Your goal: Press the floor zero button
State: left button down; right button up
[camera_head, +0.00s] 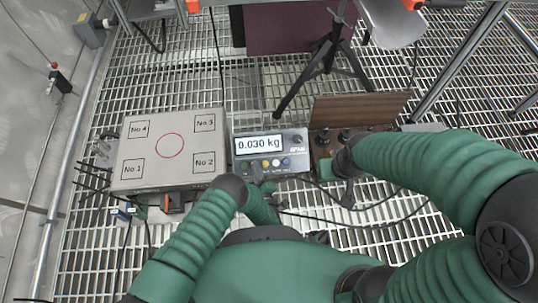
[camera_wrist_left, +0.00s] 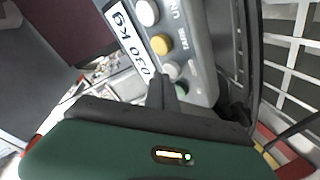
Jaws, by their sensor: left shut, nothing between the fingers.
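The grey scale indicator (camera_head: 297,136) lies on the grating, its display reading 0.030 kg. A row of round buttons runs below the display. The left wrist view shows a white button (camera_wrist_left: 148,12), a yellow button (camera_wrist_left: 160,44), a greyish-white button (camera_wrist_left: 172,70) and a green button (camera_wrist_left: 182,90). The zero label is not readable. My left gripper (camera_head: 257,172) is shut and empty at the left end of the row. In the left wrist view its fingertips (camera_wrist_left: 161,82) are close beside the greyish-white and green buttons; contact cannot be told. My right gripper (camera_head: 346,163) is mostly hidden by its arm.
A grey weighing platform (camera_head: 148,178) with numbered squares and a red circle stands left of the indicator. A wooden box (camera_head: 358,108) with black knobs stands right, by my right gripper. A black tripod (camera_head: 322,62) stands behind. Cables cross the grating.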

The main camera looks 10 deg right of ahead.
dwell(0.6)
pick_arm(q)
jog(key=shift+w+f+b, duration=0.25)
jog(key=shift+f+b, duration=0.1)
jog(key=shift+r, duration=0.15)
jog(key=shift+s+r+p, duration=0.25)
jog(key=shift+r+p, duration=0.05)
jog(key=shift+p, duration=0.25)
jog(key=s+r+p, duration=0.1)
jog(key=r+p, duration=0.1)
jog(key=p, duration=0.1)
jog(key=s+r+p, duration=0.2)
jog(key=r+p, duration=0.1)
jog(key=shift+s, duration=0.2)
